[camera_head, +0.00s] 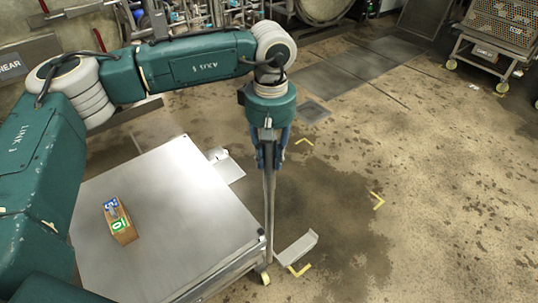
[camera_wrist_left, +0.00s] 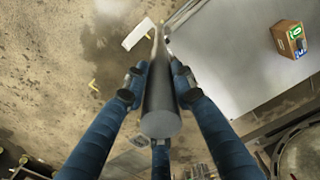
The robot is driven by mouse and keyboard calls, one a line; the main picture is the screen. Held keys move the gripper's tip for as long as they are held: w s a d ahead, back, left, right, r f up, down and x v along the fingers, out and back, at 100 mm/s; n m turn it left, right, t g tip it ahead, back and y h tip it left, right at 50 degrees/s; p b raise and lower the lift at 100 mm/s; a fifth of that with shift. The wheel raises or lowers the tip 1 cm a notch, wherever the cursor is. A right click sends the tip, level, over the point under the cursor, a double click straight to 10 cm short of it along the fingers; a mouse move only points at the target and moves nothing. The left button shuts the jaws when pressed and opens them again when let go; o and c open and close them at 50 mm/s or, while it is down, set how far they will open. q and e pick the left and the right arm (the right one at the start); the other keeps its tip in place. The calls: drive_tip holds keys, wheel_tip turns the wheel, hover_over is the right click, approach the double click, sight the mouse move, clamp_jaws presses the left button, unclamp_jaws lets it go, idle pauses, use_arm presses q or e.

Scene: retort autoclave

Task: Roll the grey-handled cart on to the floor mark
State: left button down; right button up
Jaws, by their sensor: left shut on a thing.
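The cart (camera_head: 170,240) has a flat bare-metal top and stands at the lower left in the head view; its top also shows in the left wrist view (camera_wrist_left: 230,50). A grey upright handle (camera_head: 269,205) rises at its right corner. My left gripper (camera_head: 270,150) is shut on the upper part of this handle; in the left wrist view its blue fingers (camera_wrist_left: 157,85) close around it. Yellow corner brackets of the floor mark (camera_head: 378,200) lie on the floor right of the cart. The cart is left of the visible brackets. My right gripper is out of view.
A small box (camera_head: 120,222) with coloured labels sits on the cart top. Pale angled pieces lie by the cart, one (camera_head: 297,248) near the front bracket, another (camera_head: 224,166) at the back. A rack trolley (camera_head: 497,40) stands far right. The floor right is clear.

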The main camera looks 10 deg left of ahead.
use_arm(q)
drive_tip(key=s+d, duration=0.2)
drive_tip(key=shift+s+d+b, duration=0.1)
drive_tip(key=shift+d+b, duration=0.2)
drive_tip(key=shift+b, duration=0.05)
drive_tip(key=c, duration=1.9)
unclamp_jaws()
drive_tip(key=shift+s+d, duration=0.1)
drive_tip(key=shift+d, duration=0.1)
drive_tip(key=o, duration=0.5)
drive_tip(key=shift+d+r, duration=0.1)
drive_tip(key=shift+c, duration=0.2)
drive_tip(key=shift+w+a, duration=0.25)
drive_tip(key=shift+a, duration=0.1)
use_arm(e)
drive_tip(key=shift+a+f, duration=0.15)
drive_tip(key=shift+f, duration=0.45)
use_arm(q)
drive_tip(key=shift+a, duration=0.2)
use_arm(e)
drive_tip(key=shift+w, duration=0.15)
